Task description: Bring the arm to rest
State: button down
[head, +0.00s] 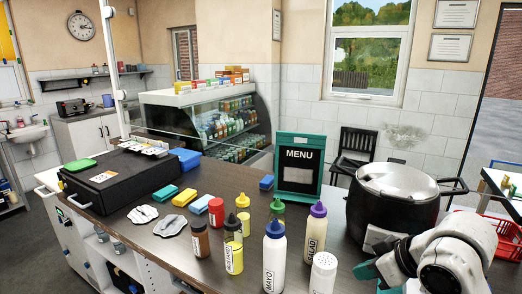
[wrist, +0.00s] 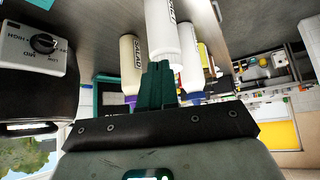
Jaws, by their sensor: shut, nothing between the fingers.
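My gripper (head: 367,270) is at the lower right of the head view, over the counter in front of the black soup kettle (head: 393,205). Its green fingers are together in the wrist view (wrist: 157,84), with nothing held. My white arm enters from the lower right. The wrist view looks upside down. Beyond the fingers it shows a white bottle (wrist: 163,28) and a cream bottle (wrist: 131,50). The fingers overlap the white bottle in that picture; I cannot tell how near it is.
The wooden counter (head: 225,180) holds a mayo bottle (head: 274,262), a salad bottle (head: 314,235), a white shaker (head: 323,272) and a menu board (head: 299,163). The kettle stands close beside my arm. A red basket (head: 506,238) is at the right.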

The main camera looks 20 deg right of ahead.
jog(key=s+a+f+m+g+y, duration=0.1)
jog(key=s+a+f+m, duration=0.3)
jog(key=a+f, duration=0.9)
jog(key=s+d+f+g+h, duration=0.1)
jog(key=s+d+f+g, duration=0.1)
jog(key=s+f, duration=0.4)
jog(key=s+d+f+g+h+b, duration=0.1)
jog(key=s+f, duration=0.6)
jog(key=s, duration=0.8)
jog(key=d+g+h, duration=0.1)
jog(key=g, duration=0.1)
jog(key=shift+f+g, duration=0.3)
